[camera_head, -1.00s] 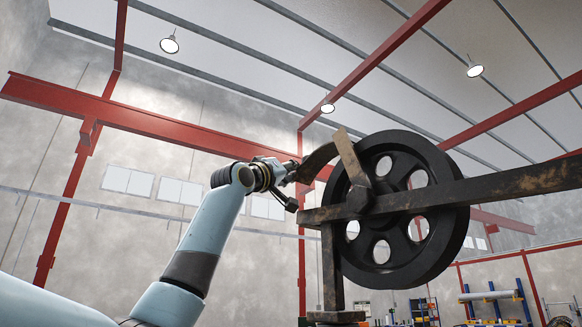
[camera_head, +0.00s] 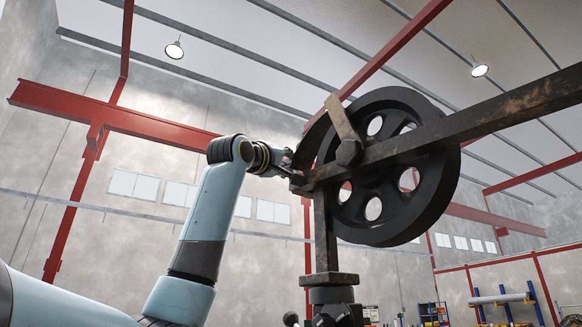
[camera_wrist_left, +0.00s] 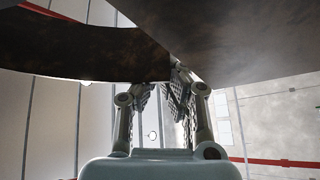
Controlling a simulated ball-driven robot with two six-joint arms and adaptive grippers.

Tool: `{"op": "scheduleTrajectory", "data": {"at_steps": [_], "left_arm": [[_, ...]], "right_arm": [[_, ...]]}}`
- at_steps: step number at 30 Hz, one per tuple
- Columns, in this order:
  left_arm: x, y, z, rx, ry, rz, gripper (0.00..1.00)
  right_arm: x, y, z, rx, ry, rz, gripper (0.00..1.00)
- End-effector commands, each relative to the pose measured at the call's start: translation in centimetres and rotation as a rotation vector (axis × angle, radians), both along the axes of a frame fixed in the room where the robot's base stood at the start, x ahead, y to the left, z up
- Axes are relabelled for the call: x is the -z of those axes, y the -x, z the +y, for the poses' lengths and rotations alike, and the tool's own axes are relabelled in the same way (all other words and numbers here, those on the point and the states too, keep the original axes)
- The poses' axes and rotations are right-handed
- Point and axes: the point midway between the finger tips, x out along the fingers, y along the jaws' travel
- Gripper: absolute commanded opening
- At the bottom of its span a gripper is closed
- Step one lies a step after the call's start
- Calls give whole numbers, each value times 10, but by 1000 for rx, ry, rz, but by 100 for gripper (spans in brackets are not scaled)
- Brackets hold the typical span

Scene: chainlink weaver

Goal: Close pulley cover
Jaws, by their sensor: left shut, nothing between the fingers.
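The pulley wheel (camera_head: 376,212) is black, with round holes, mounted beside a long rusty beam (camera_head: 470,125). The pulley cover (camera_head: 309,147) is a dark curved plate along the wheel's left rim, carried by a lighter brown arm (camera_head: 341,118) that runs to a large bolt on the beam. My left gripper (camera_head: 289,169) is at the cover's lower end, close to the beam's left end. In the left wrist view its fingers (camera_wrist_left: 164,95) are shut and empty, right under a rusty dark plate (camera_wrist_left: 85,50); I cannot tell if they touch it. My right gripper is not in view.
A vertical post (camera_head: 325,235) under the beam stands on a rusty block (camera_head: 329,279). Open air lies left of the wheel. Red girders (camera_head: 110,116), the far wall and a shelf rack (camera_head: 503,300) are in the background.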

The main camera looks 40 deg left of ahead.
Motion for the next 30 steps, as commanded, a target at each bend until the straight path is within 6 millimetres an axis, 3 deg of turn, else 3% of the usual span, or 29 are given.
{"op": "scheduleTrajectory", "data": {"at_steps": [3, 11, 30], "left_arm": [[16, 1, -6, 3, 70, 18, 0], [33, 3, -13, 1, 85, 24, 0], [35, 4, -15, 0, 83, 24, 0]], "right_arm": [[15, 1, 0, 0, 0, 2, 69], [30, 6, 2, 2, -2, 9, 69], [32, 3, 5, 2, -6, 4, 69]]}}
